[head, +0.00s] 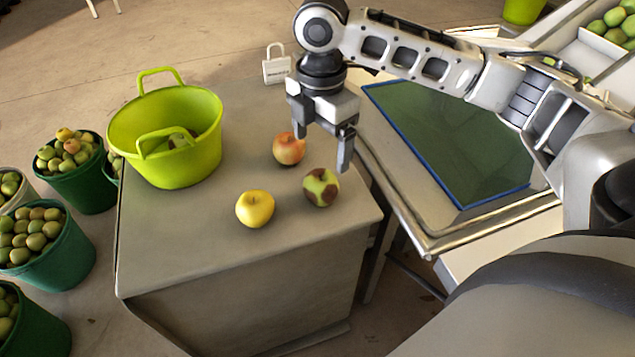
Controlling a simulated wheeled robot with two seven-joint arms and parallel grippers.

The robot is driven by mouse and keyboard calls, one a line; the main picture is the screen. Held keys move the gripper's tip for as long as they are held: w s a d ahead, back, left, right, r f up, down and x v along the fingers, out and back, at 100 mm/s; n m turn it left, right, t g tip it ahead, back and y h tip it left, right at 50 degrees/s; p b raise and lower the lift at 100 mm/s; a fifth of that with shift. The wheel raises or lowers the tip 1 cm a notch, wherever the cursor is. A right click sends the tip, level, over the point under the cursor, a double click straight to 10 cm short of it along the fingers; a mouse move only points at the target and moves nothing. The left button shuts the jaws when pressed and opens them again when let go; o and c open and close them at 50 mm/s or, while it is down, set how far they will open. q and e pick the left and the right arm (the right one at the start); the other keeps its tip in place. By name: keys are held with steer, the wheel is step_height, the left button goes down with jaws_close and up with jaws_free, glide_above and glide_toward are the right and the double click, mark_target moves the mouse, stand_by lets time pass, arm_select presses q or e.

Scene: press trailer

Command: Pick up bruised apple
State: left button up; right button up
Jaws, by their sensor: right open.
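The bruised apple (320,187), green with large brown patches, sits near the right front of the grey table (190,240). A red-orange apple (289,148) is behind it and a yellow apple (255,208) is to its left. My right gripper (322,150) is open and points down above the table, behind and over the bruised apple. One finger is close to the red-orange apple in the picture, and the other overlaps the area just above the bruised apple. I cannot tell the exact height. My left gripper is not in view.
A lime-green basket (165,135) with something dark and round inside stands at the table's left. A small white padlock-shaped object (276,65) is at the back. A blue-edged green panel (455,140) lies right. Green buckets of apples (50,245) stand on the floor left.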

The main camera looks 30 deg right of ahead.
mark_target(321, 177)
step_height(321, 177, down, 11)
steer(key=shift+d+f+b, duration=0.1)
steer(key=shift+f+b, duration=0.1)
steer(key=shift+b, duration=0.25)
steer(key=c, duration=1.1)
steer(key=shift+r, duration=0.15)
